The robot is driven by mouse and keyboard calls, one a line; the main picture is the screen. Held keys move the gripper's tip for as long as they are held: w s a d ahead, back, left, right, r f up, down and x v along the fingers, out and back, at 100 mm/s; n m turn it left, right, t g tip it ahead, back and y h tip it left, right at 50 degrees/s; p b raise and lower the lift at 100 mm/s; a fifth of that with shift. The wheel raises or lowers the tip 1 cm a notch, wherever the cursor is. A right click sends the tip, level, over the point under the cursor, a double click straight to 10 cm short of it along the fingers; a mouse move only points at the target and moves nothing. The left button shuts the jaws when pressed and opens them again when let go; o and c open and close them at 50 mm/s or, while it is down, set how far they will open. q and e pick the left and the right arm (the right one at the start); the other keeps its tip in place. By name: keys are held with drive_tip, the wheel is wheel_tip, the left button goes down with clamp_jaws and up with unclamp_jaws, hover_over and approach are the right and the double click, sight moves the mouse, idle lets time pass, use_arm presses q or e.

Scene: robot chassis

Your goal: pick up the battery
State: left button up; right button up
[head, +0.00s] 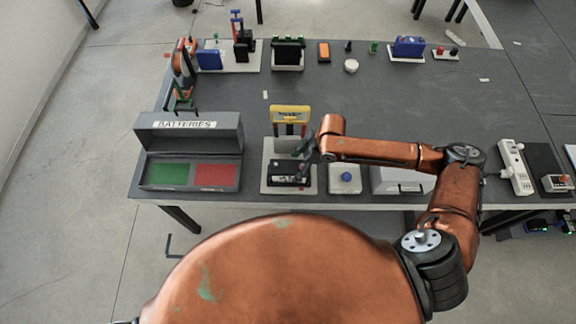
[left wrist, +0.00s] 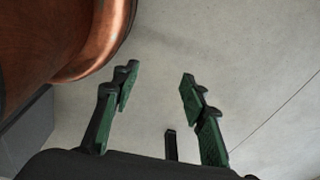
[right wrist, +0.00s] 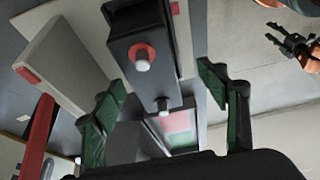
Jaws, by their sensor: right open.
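The battery (head: 287,173) is a black block on a pale board (head: 268,190) near the table's front edge, in front of a yellow-topped device. In the right wrist view the black battery (right wrist: 122,45) shows two pale terminals, one with a red ring. My right gripper (head: 303,165) is open above it; in the right wrist view its fingers (right wrist: 160,82) stand apart, with the battery's near end seen between and beyond them. I cannot tell whether they touch it. My left gripper (left wrist: 160,78) is open and empty over bare floor, beside my copper body.
A grey bin labelled BATTERIES (head: 188,124), with green and red panels, stands left. The yellow-topped device (head: 290,112) is behind the battery. The table middle (head: 400,100) is clear.

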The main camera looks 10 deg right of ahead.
sight(294, 168)
drive_tip(key=shift+w+f, duration=0.3)
drive_tip(key=shift+w+a+f, duration=0.1)
drive_tip(key=shift+f, duration=0.2)
drive_tip(key=shift+a+f, duration=0.2)
drive_tip(key=shift+f, duration=0.5)
drive_tip(key=shift+w+a+f, duration=0.1)
drive_tip(key=shift+f, duration=0.25)
drive_tip(key=x, duration=0.3)
drive_tip(key=shift+w+f, duration=0.25)
drive_tip(key=shift+w, duration=0.05)
drive_tip(key=shift+a+f, duration=0.2)
drive_tip(key=shift+f, duration=0.15)
use_arm(q)
drive_tip(key=shift+s+a, duration=0.2)
drive_tip(key=shift+s, duration=0.25)
drive_tip(key=shift+s, duration=0.1)
